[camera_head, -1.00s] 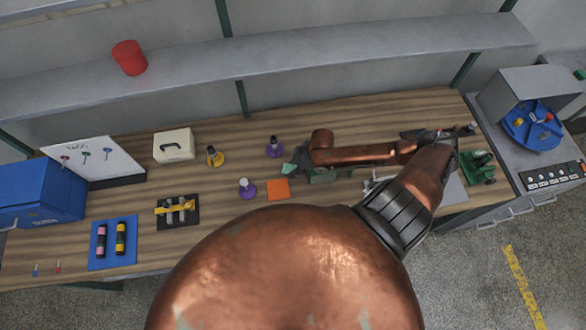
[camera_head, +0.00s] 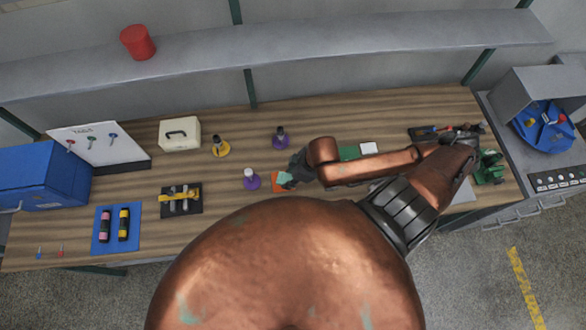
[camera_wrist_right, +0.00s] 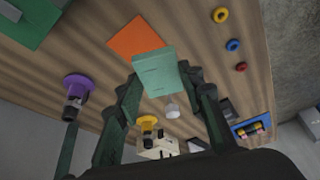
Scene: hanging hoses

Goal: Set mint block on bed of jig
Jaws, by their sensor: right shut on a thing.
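The mint block (camera_wrist_right: 155,72) is a pale green box between the fingers of my right gripper (camera_wrist_right: 166,90). My right gripper is shut on it. In the head view the mint block (camera_head: 285,179) shows in front of part of the orange square (camera_head: 277,188), and I cannot tell its height above it. Which fixture is the jig is not certain. A black base with a yellow bar over grey posts (camera_head: 180,199) stands further left and looks like a clamp jig. My left gripper is not in view.
A green plate with a white piece (camera_head: 350,152) lies behind my right arm. A blue mat (camera_head: 103,240) holds two cylinders. Loose rings (camera_wrist_right: 233,45) lie on the wood.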

